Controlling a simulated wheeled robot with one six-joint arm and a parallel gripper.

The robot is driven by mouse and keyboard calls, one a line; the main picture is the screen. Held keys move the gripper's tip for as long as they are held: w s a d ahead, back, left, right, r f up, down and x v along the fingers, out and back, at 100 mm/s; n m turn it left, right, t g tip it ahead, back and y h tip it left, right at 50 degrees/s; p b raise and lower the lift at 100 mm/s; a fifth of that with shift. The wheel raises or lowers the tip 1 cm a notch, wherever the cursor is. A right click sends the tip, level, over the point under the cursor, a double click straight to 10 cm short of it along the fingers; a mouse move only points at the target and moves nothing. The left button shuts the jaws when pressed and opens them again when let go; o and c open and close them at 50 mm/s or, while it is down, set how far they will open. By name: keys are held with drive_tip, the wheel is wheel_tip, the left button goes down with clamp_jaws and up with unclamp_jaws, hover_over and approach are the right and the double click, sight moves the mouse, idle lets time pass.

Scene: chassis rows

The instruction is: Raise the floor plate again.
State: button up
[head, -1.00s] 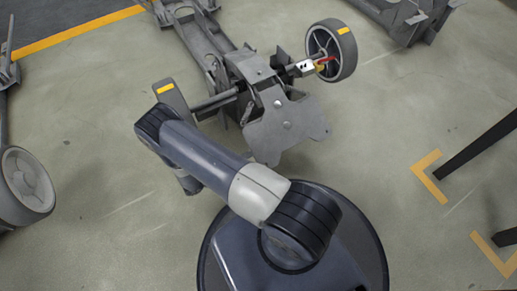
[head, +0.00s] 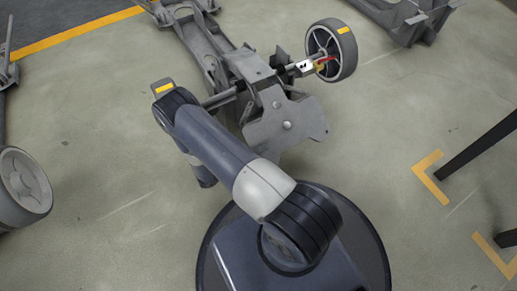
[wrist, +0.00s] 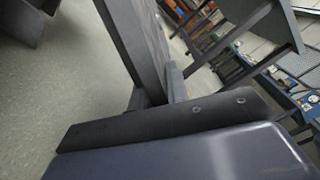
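The grey floor plate (head: 285,125), with round bolt heads, is at the near end of the chassis in the head view. It looks tilted, though its exact angle is hard to judge. My arm passes to its left and ends beside the left wheel (head: 163,87), which it mostly covers. My gripper is hidden behind my arm in the head view. In the wrist view, the dark gripper body (wrist: 175,120) crosses the bottom. A long dark grey piece rises from near the fingers; I cannot tell what it is or whether it is gripped.
The chassis frame (head: 208,45) runs away behind the plate. A right wheel (head: 331,50) sits on the axle, with a red and yellow part beside its hub. Another wheel (head: 24,186) stands at far left. Dark legs are at right by yellow floor marks.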

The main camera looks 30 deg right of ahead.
clamp_jaws()
drive_tip(key=shift+r, duration=0.1)
wheel_tip(320, 180, up, 13)
drive_tip(key=s+n+p, duration=0.1)
drive_tip(key=n+p, duration=0.5)
drive_tip(key=p, duration=0.1)
idle(0.4)
drive_tip(key=shift+o, duration=2.3)
unclamp_jaws()
drive_tip(key=a+p, duration=0.2)
drive_tip(key=a, duration=0.9)
drive_tip(key=shift+s, duration=0.2)
